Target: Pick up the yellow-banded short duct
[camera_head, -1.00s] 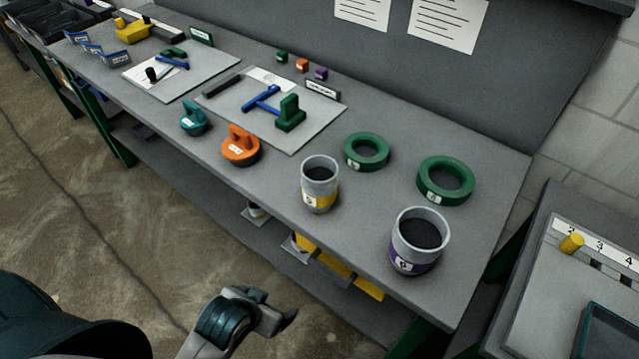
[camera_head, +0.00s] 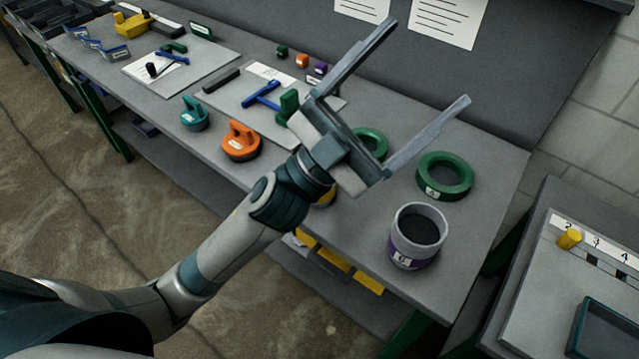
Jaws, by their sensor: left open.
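The yellow-banded short duct (camera_head: 328,197) stands on the bench and is almost fully hidden behind my left wrist; only a sliver of its yellow band shows. My left gripper (camera_head: 430,60) is open and empty, its two long fingers spread wide and pointing up and right. In the picture it crosses over the duct and part of a green ring; I cannot tell how high above the bench it is. A similar grey duct with a purple band (camera_head: 418,237) stands upright at the bench's front right. My right gripper is not in view.
Two green rings (camera_head: 445,176) (camera_head: 373,142) lie behind the ducts. An orange suction-cup-like piece (camera_head: 241,141) and a teal one (camera_head: 194,114) sit left along the front edge. A grey board (camera_head: 232,109) holds blue and green tools. A second table (camera_head: 540,290) stands at right.

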